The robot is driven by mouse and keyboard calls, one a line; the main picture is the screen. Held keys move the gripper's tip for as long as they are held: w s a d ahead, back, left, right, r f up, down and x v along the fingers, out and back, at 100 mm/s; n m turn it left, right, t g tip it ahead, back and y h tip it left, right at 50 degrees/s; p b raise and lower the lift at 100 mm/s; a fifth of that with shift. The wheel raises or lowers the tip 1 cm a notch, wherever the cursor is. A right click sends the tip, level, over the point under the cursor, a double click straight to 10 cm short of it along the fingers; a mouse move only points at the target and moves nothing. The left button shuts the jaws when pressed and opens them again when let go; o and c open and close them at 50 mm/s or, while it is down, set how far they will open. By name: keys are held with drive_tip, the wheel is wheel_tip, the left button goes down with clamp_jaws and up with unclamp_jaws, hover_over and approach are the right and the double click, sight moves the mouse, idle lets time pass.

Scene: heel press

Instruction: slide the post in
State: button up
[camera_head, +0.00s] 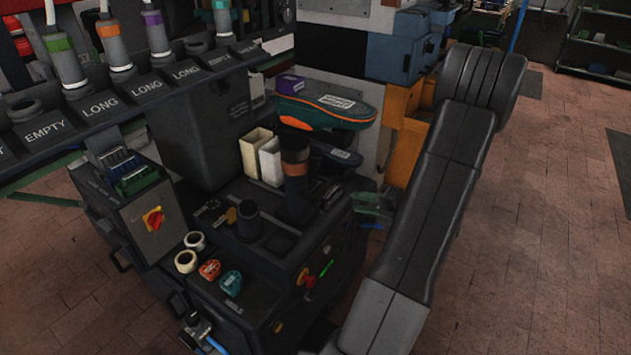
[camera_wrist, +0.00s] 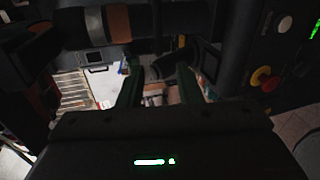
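A dark post (camera_head: 296,186) with an orange-brown band stands upright on the black machine, below the green and orange shoe form (camera_head: 322,108). In the wrist view the banded post (camera_wrist: 117,22) lies across the top left. My gripper (camera_head: 372,207) is to the right of the post, beside the machine's right side and apart from the post. In the wrist view its green fingers (camera_wrist: 160,78) are spread apart, with nothing visibly clamped between them. A dark, short cylinder shows beyond the fingertips. The post's lower end is hard to make out against the dark machine.
A rack (camera_head: 120,100) at the upper left holds several banded posts above LONG and EMPTY labels. A dark open cup (camera_head: 249,220), cream bins (camera_head: 264,158) and tape rolls (camera_head: 186,261) sit on the machine.

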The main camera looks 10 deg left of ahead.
sight(320, 188)
drive_tip(key=shift+m, duration=0.4)
drive_tip(key=x, duration=0.9)
drive_tip(key=w+x, duration=0.1)
drive_tip(key=x, duration=0.4)
drive_tip(key=shift+w+r+p, duration=0.1)
drive_tip(key=shift+p, duration=0.3)
drive_tip(key=shift+c, duration=0.4)
clamp_jaws()
